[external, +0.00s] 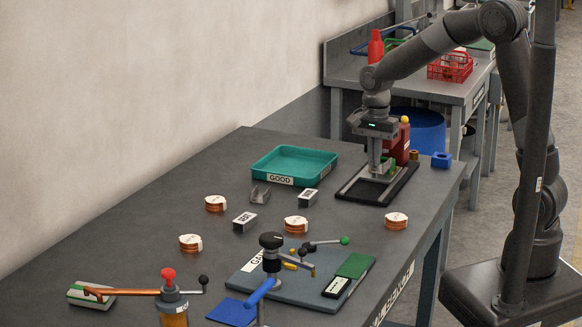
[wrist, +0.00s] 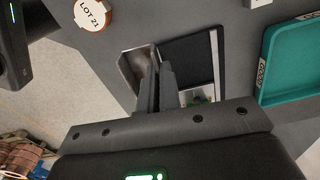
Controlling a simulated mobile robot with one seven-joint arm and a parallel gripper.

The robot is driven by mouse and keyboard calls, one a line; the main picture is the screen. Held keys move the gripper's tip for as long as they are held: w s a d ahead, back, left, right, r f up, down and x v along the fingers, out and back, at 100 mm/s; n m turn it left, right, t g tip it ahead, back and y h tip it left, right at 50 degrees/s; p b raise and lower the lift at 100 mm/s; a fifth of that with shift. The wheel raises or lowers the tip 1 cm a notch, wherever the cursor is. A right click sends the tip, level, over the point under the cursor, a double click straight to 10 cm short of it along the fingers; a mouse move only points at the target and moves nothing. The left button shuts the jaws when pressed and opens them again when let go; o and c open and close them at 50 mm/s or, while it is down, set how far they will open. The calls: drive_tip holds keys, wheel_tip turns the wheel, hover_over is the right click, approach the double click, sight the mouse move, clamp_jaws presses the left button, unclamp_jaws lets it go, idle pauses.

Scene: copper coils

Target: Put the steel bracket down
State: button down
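My gripper (external: 376,171) is low over a black-and-pale flat fixture (external: 398,186) at the far end of the bench. In the wrist view the fingers (wrist: 157,80) are close together on a bent grey steel bracket (wrist: 137,68), which sticks out to their left. The bracket overlaps the left edge of the black plate (wrist: 190,52) in that view. I cannot tell whether it touches the surface below. Another grey bracket (external: 260,193) lies on the bench in front of the teal tray.
The teal GOOD tray (external: 322,160) is left of my gripper. Copper coils, labelled blocks and a clamp board (external: 240,280) occupy the nearer bench.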

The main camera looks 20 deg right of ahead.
drive_tip(key=w+a+n, duration=0.1)
drive_tip(key=w+n, duration=2.5)
drive_tip(key=n, duration=0.2)
drive_tip(key=a+f, duration=0.2)
drive_tip(key=a, duration=0.2)
drive_tip(key=a+f, duration=0.2)
drive_tip(key=a, duration=0.1)
drive_tip(key=w+a+f, duration=0.1)
drive_tip(key=a+f, duration=0.1)
drive_tip(key=a, duration=0.2)
drive_tip(key=shift+a+f, duration=0.15)
drive_tip(key=shift+a, duration=0.15)
drive_tip(key=shift+f, duration=2.05)
drive_tip(key=shift+f, duration=0.15)
drive_tip(key=c, duration=1.6)
unclamp_jaws()
drive_tip(key=shift+c, duration=0.2)
wheel_tip(320, 180, up, 12)
drive_tip(key=shift+r, duration=0.2)
